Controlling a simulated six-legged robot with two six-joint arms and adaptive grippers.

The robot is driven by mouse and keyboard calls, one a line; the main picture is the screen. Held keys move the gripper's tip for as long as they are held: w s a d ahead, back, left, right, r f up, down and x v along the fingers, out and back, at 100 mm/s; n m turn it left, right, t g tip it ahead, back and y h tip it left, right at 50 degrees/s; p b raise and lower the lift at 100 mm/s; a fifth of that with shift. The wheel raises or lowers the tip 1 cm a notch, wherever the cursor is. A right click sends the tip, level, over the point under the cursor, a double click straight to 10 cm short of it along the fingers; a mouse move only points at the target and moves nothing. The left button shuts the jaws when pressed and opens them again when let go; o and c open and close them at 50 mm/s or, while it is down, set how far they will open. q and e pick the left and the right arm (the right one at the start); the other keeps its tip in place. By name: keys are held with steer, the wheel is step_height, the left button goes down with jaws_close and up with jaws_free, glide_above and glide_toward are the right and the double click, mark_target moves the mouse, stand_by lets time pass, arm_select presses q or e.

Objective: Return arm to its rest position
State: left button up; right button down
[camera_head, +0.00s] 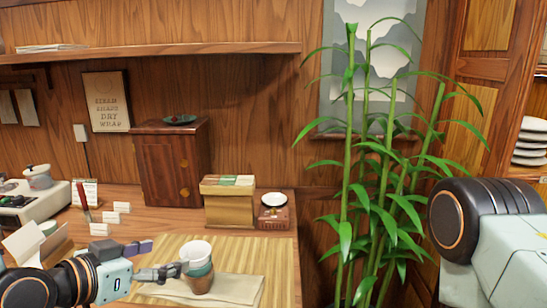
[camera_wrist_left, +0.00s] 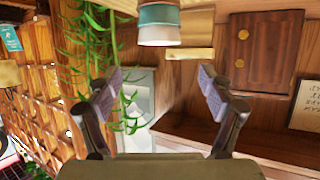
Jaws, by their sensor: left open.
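My left gripper (camera_head: 165,257) is open, with its two fingers spread and nothing between them. Just right of it in the head view stands an upright stack of cups (camera_head: 199,270), white on top, teal in the middle and brown below. The lower fingertip appears close to the stack; I cannot tell whether they touch. In the left wrist view, the open left gripper (camera_wrist_left: 165,92) shows both fingers apart, and the cup stack (camera_wrist_left: 159,24) appears upside down beyond the fingertips. Part of my right arm shows at the right edge of the head view; its gripper is out of view.
The cups stand on a beige cloth (camera_head: 235,289) over a bamboo mat (camera_head: 262,252). A box (camera_head: 229,207), a small red-brown scale (camera_head: 274,218) and a wooden cabinet (camera_head: 172,167) stand behind. A bamboo plant (camera_head: 345,200) rises right of the table.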

mark_target(205, 245)
arm_select(q)
steer(key=b+x, duration=0.3)
steer(key=x, duration=0.1)
steer(key=b+x, duration=0.3)
steer(key=x, duration=0.2)
steer(key=shift+f, duration=0.3)
step_height(205, 245, up, 11)
steer(key=p, duration=0.4)
steer(key=shift+s+a+f, duration=0.25)
steer(key=shift+s, duration=0.15)
